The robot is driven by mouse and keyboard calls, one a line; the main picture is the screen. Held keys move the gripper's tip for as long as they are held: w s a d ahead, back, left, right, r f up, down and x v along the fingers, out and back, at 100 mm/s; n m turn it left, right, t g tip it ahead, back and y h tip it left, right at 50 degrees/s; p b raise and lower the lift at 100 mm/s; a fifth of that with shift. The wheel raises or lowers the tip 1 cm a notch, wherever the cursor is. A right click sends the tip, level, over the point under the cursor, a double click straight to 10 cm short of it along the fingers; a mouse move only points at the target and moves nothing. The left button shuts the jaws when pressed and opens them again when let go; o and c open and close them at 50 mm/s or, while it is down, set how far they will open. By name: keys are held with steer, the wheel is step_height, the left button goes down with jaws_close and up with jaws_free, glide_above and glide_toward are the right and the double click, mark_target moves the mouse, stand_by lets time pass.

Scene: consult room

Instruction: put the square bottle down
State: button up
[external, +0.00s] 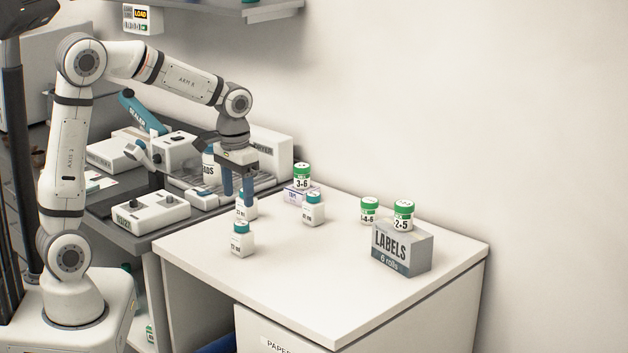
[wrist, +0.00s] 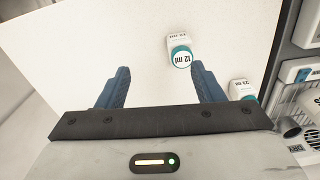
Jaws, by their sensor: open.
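Several small white square bottles with teal caps stand upright on the white table. One (external: 242,244) is nearest the front. One (external: 249,210) is partly hidden behind a finger of my gripper. One (external: 313,213) stands further right. My gripper (external: 238,198) points down above the table's left part, its blue fingers apart with nothing between them. In the wrist view my open gripper (wrist: 160,72) has bare white tabletop between its fingers. A bottle with 12 ml on its cap (wrist: 180,54) is just beyond the right fingertip. One marked 23 ml (wrist: 242,90) is further right.
Green-capped jars stand on a small box (external: 298,195), on the table (external: 369,211) and on the grey LABELS box (external: 402,253). A bench with devices (external: 150,212) adjoins at left. The front middle of the white table (external: 320,290) is clear.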

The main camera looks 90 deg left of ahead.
steer(key=s+d+r+m+t, duration=0.1)
steer(key=s+d+m, duration=0.3)
steer(key=d, duration=0.7)
steer(key=s+d+m+t, duration=0.1)
steer(key=s+d+m, duration=0.2)
steer(key=s+d, duration=0.5)
steer(key=d, duration=0.4)
steer(key=shift+s+r+m+t, duration=0.3)
steer(key=shift+r+m, duration=0.05)
steer(key=shift+m, duration=0.05)
steer(key=shift+o, duration=0.5)
steer(key=shift+a, duration=0.1)
